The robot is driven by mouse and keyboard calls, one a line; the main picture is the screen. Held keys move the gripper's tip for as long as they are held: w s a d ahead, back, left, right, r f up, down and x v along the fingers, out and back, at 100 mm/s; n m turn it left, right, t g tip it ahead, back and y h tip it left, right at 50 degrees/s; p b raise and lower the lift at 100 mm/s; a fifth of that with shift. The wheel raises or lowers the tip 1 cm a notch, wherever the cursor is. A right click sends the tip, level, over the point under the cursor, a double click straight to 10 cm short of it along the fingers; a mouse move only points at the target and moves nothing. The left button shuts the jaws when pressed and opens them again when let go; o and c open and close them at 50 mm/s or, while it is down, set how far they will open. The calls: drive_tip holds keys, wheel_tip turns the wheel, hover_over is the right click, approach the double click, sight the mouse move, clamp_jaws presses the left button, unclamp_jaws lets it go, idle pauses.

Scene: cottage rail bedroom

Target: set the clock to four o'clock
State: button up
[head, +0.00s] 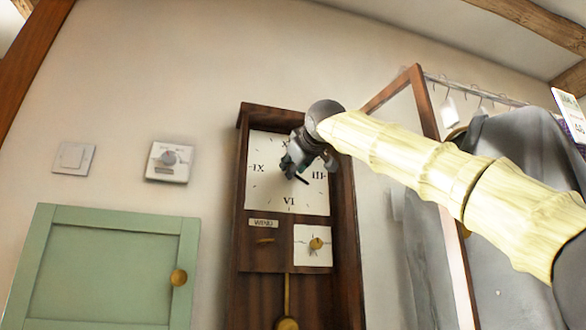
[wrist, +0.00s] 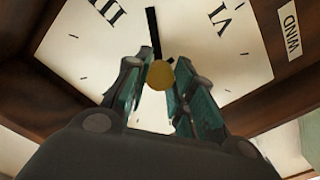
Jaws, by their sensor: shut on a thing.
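A tall dark wood wall clock (head: 240,215) stands in the middle of the head view. Its white square dial (head: 265,190) has III at right, VI at bottom and IX at left; my gripper covers the top right part. My gripper (head: 291,166) is at the dial's centre. In the wrist view, its fingers (wrist: 158,82) are closed around a round brass knob (wrist: 161,75) at the dial's centre. A black hand (wrist: 152,28) points between III and VI. A shorter dark piece beside the knob is mostly hidden, so I cannot tell where it points.
Below the dial are a WIND label (head: 263,222), a small brass piece (head: 265,241) and a small white plate with a brass knob (head: 316,244). A green cabinet door (head: 100,265), a thermostat-like dial (head: 168,161) and a switch (head: 74,157) are left. A clothes rail (head: 480,92) is right.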

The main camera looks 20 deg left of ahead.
drive_tip(key=shift+a, duration=0.15)
drive_tip(key=o, duration=1.1)
drive_tip(key=shift+c, duration=0.2)
drive_tip(key=shift+s+f, duration=0.2)
drive_tip(key=v, duration=1.1)
drive_tip(key=shift+s+d+r, duration=0.15)
drive_tip(key=shift+d+r, duration=0.05)
drive_tip(key=shift+d, duration=0.25)
